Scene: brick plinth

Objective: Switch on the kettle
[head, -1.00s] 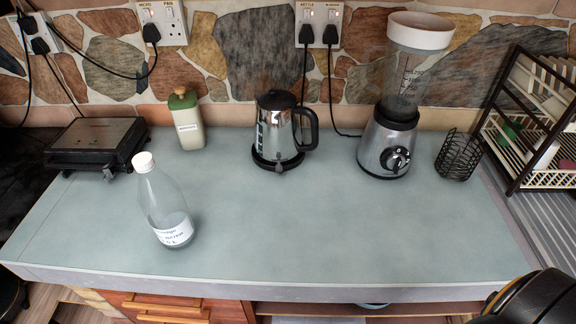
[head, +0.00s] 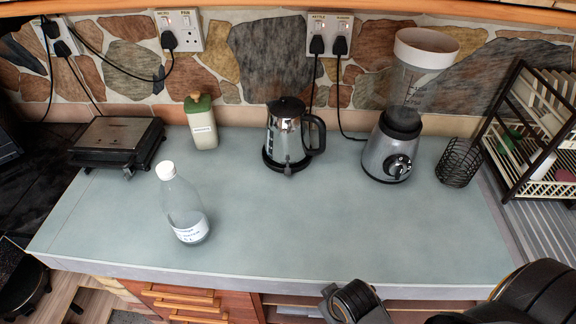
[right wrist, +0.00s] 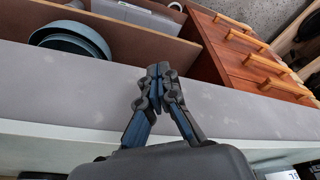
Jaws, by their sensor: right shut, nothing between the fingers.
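The kettle (head: 285,135), shiny metal with a black lid and a black handle on its right, stands upright on its black base against the back of the counter. A small dark tab (head: 288,170) shows at its lower front. My right gripper (right wrist: 160,72) is shut and empty in the right wrist view, over the counter's front edge with drawers and open shelves beyond. In the head view my right arm is at the bottom right, well away from the kettle. My left gripper is not in view.
A clear labelled bottle (head: 184,210) stands front left on the counter (head: 340,235). A blender (head: 392,145) and a wire basket (head: 459,162) are right of the kettle. A green-lidded canister (head: 201,125) and a black grill (head: 118,140) are left. The middle front is clear.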

